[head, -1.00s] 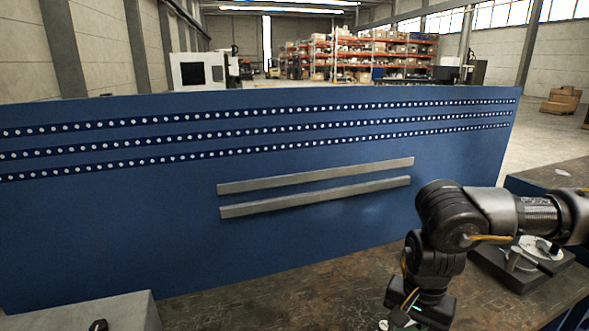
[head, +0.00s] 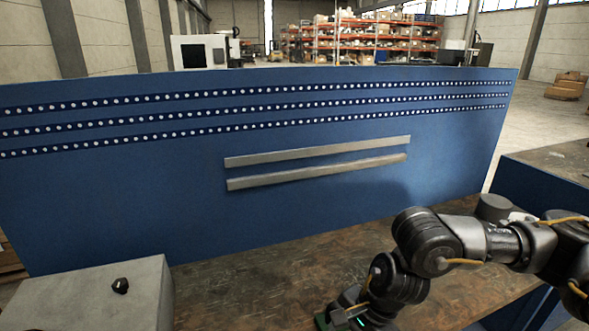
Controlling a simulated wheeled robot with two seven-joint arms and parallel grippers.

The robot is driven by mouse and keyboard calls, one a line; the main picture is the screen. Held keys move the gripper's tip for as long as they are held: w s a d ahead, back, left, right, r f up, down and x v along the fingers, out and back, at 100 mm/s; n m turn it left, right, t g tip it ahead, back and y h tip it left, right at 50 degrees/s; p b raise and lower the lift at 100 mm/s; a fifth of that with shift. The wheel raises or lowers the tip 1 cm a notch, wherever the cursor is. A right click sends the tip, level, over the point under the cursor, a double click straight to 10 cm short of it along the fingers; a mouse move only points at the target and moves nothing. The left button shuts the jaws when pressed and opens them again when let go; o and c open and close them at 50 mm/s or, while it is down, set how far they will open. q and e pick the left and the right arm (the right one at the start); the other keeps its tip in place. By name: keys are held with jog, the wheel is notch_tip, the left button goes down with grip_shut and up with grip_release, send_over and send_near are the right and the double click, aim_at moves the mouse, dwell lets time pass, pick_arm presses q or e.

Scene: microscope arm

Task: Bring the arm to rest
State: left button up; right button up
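My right arm comes in from the right over the dark worn bench top (head: 235,285). Its wrist bends down, and the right gripper (head: 345,318) is low at the bottom edge of the head view, partly cut off. A small green patch shows by it, and I cannot tell whether its fingers are open or on something. My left gripper is not in view. No microscope arm can be clearly made out. A grey rounded part (head: 494,207) shows just behind my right arm, mostly hidden, and I cannot tell what it belongs to.
A grey box (head: 90,300) with a black knob (head: 120,286) stands at the lower left. A blue panel (head: 130,210) with rows of holes and two metal rails (head: 320,150) closes off the back of the bench. The bench between box and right arm is clear.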

jog(key=s+a+r+m+t+y, duration=0.1)
jog(key=s+a+m+y, duration=0.1)
jog(key=a+m+y, duration=0.35)
jog(key=s+a+r+m+t+y, duration=0.1)
jog(key=s+a+m+y, duration=0.2)
jog(key=a+m, duration=0.6)
jog(key=w+d+f+m+t+h, duration=0.2)
jog(key=d+f+m+t+h, duration=0.3)
jog(key=m, duration=0.9)
jog(key=w+d+f+m+t+h, duration=0.1)
jog(key=w+d+f+m+t, duration=0.15)
jog(key=d+m, duration=0.85)
jog(key=s+d+f+m+g+h, duration=0.3)
jog(key=s+d+f+m, duration=0.4)
jog(key=s+m, duration=0.25)
jog(key=s+d+f+m+g+h, duration=0.35)
jog(key=s+d+f+m, duration=0.3)
jog(key=s+m, duration=0.35)
notch_tip(320, 180, down, 24)
jog(key=g, duration=0.1)
jog(key=s+d+f+g, duration=0.1)
jog(key=s+d+f, duration=0.1)
jog(key=s+f, duration=1.4)
jog(key=shift+d+f+m, duration=0.3)
jog(key=shift+f, duration=0.25)
